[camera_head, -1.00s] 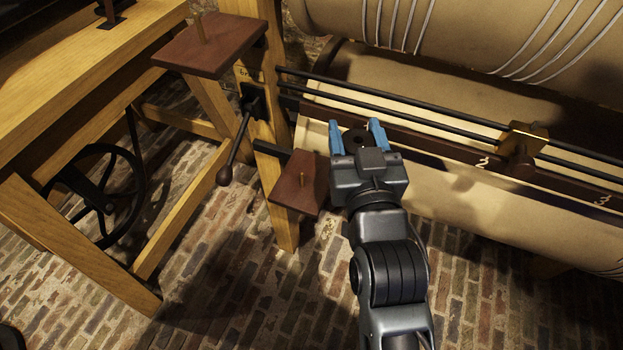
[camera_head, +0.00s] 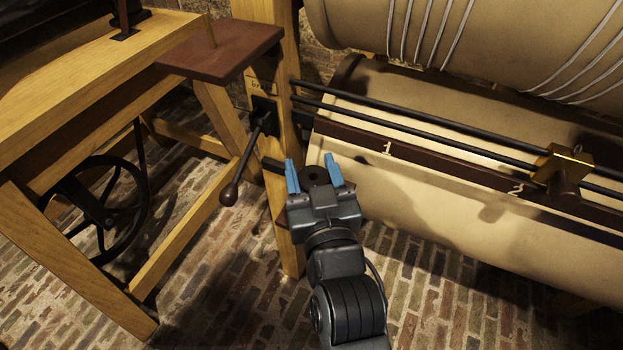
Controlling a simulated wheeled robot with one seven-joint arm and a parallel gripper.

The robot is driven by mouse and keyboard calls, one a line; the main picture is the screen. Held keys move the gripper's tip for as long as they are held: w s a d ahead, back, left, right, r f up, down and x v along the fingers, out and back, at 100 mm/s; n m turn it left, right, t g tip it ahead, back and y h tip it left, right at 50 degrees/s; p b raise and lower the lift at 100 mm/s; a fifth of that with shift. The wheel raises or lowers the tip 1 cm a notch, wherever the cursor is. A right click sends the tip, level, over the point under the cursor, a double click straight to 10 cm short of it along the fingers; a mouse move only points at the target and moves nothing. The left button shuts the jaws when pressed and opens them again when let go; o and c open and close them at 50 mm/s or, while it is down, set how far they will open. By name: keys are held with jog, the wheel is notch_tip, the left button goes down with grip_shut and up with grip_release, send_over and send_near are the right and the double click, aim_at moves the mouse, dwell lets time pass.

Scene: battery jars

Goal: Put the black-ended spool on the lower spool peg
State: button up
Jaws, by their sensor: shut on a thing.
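My gripper (camera_head: 313,175) has blue fingertips and is shut on the black-ended spool (camera_head: 317,174). I see the spool's round black end, with a hole in its middle, between the fingertips. The rest of the spool is hidden by the gripper. The lower spool peg is not visible. I cannot tell the height of the spool above the shelf.
A crank handle (camera_head: 230,190) sticks out left of my gripper by the wooden post (camera_head: 288,245). The large drum, dark rods (camera_head: 420,125) and brass carriage (camera_head: 563,165) lie to the right.

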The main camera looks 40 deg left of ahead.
notch_tip(320, 180, down, 2)
jog(key=o, duration=1)
jog(key=shift+r, duration=0.1)
jog(key=shift+o, duration=0.2)
jog(key=v, duration=1.2)
